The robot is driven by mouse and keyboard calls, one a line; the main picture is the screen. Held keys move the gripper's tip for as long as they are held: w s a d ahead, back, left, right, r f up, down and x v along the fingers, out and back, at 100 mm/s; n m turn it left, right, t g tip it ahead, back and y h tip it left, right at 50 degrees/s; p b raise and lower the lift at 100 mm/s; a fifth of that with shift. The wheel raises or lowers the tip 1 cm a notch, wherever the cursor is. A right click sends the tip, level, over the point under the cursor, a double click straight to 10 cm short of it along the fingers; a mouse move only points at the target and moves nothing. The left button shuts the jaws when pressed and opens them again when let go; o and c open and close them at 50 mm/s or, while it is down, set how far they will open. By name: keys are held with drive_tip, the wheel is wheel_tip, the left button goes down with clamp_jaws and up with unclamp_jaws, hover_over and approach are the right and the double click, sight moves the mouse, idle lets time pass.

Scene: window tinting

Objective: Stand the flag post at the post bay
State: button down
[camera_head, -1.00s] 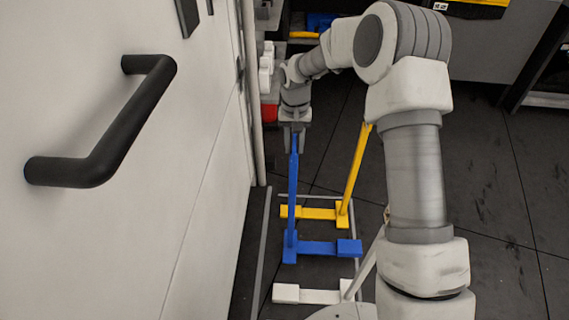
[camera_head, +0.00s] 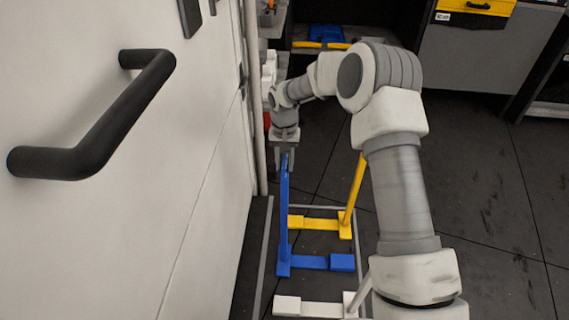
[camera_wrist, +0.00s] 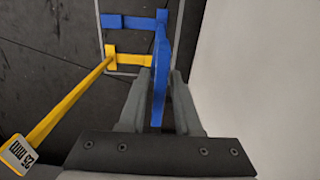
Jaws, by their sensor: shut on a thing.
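My gripper (camera_head: 285,158) is shut on the top of the upright of a blue post (camera_head: 284,215). In the wrist view the blue upright (camera_wrist: 160,75) stands between my jaws (camera_wrist: 163,85). The blue post looks upright, with its flat foot (camera_head: 318,262) low at the floor; I cannot tell if it touches. A yellow post (camera_head: 354,190) with a similar foot stands behind it, and a white one (camera_head: 310,306) in front. Thin grey lines (camera_head: 266,255) on the floor frame the feet. Which bay is the post bay cannot be told.
A white panel wall with a black handle (camera_head: 110,120) is close on the left. A white vertical pipe (camera_head: 255,110) stands beyond it. Shelving and a grey cabinet (camera_head: 470,55) are at the back. The dark floor (camera_head: 490,200) on the right is clear.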

drive_tip(key=c, duration=0.6)
unclamp_jaws()
